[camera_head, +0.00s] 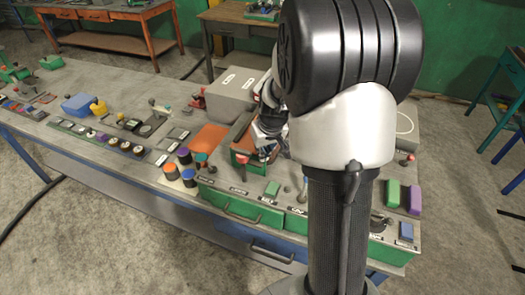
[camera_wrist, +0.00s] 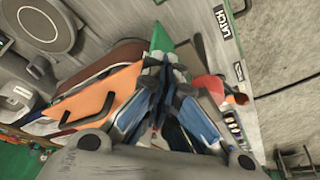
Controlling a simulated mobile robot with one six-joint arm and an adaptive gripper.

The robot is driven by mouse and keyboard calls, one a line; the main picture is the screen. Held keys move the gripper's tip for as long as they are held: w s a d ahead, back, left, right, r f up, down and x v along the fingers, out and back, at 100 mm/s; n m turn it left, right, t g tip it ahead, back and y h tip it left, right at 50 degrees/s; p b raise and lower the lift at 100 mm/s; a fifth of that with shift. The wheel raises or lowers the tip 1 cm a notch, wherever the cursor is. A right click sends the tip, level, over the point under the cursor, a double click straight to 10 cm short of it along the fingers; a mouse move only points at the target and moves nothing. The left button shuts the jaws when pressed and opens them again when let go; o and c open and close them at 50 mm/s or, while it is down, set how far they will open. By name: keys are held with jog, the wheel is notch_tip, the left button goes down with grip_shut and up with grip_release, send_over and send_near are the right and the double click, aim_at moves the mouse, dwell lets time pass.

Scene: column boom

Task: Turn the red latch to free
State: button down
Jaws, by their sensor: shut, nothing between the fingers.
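An orange panel (camera_wrist: 112,92) with a dark handle lies left of the fingers in the wrist view. A grey box (camera_head: 235,90) stands behind my gripper. Round knobs (camera_head: 184,155) stand to its left. My arm hides the middle right of the bench.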

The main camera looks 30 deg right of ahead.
jog(key=shift+a, duration=0.15)
dwell(0.5)
jog(key=shift+w+a+f, duration=0.1)
jog(key=shift+w+a, duration=0.2)
jog(key=shift+a, duration=0.25)
